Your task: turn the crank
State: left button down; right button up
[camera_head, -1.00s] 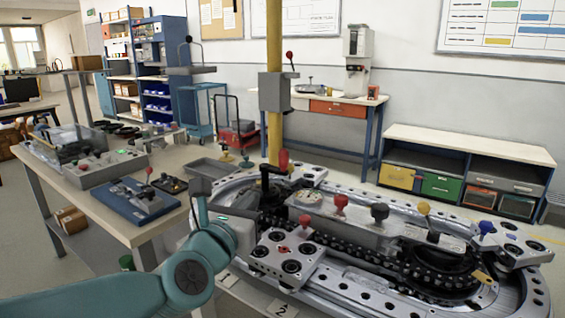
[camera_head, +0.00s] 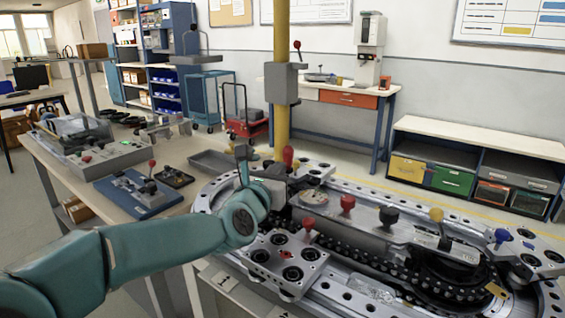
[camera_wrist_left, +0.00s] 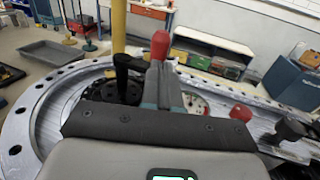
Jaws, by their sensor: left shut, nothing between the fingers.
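The crank's upright red handle (camera_head: 288,155) stands at the far left end of the ring track. Its black arm and hub are mostly hidden behind my left gripper (camera_head: 276,174) in the head view. In the left wrist view the red handle (camera_wrist_left: 160,45) rises just beyond the fingertips of my left gripper (camera_wrist_left: 162,80), and the black crank arm (camera_wrist_left: 128,68) shows to their left. The fingers are shut and empty, close to the handle; I cannot tell whether they touch it. My right gripper is in neither view.
The ring track (camera_head: 375,195) carries red, black, yellow and blue knobs. A yellow post (camera_head: 281,60) rises behind the crank. A side table at left holds a control box (camera_head: 105,158), a blue plate (camera_head: 138,195) and a grey tray (camera_head: 212,162).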

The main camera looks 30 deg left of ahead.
aim_at(292, 163)
pick_arm(q)
jog(key=shift+w+a, duration=0.15)
jog(key=shift+w, duration=0.65)
jog(key=shift+w+a, duration=0.1)
jog(key=shift+w, duration=0.7)
jog(key=shift+w+d+r+n+y+p, duration=0.15)
jog(key=shift+w+d+n+y+p, duration=0.15)
jog(key=shift+y+p, duration=0.15)
jog(key=shift+w+d+n+g+y+p, duration=0.35)
jog(key=shift+n+y, duration=0.35)
jog(key=shift+y, duration=0.15)
jog(key=shift+w+f+y, duration=0.2)
jog(key=shift+w+y, duration=0.05)
jog(key=shift+y, duration=0.25)
jog(key=shift+w+f+n+b, duration=0.2)
jog(key=shift+n+b, duration=0.1)
jog(key=shift+b, duration=0.45)
jog(key=shift+w+r, duration=0.15)
jog(key=shift+r, duration=0.1)
